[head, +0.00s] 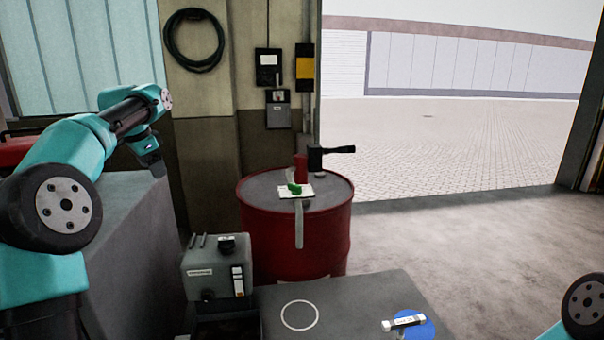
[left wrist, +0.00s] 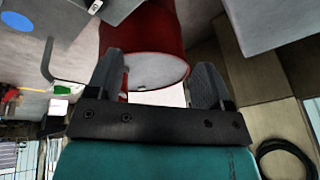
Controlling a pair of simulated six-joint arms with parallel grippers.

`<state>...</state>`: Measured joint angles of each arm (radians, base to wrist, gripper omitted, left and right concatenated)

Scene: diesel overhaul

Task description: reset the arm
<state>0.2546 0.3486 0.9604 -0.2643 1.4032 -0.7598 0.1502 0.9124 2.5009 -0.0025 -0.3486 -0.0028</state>
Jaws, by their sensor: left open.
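My left arm comes in from the left in the head view, bent at a raised elbow. Its dark gripper (head: 154,166) points down in front of the wall, over the grey block at the left, apart from the red drum. In the left wrist view the two dark fingers (left wrist: 158,74) stand wide apart with nothing between them; the drum (left wrist: 148,30) shows beyond. Only a teal and black part of my right arm shows at the lower right corner of the head view; its gripper is out of the picture.
The red drum (head: 265,232) carries a green item (head: 295,188) on a white card and a black-handled tool (head: 330,152). A grey box (head: 205,272) stands before it. A grey table (head: 350,295) bears a white ring mark and a small labelled bar (head: 404,321) on a blue disc.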

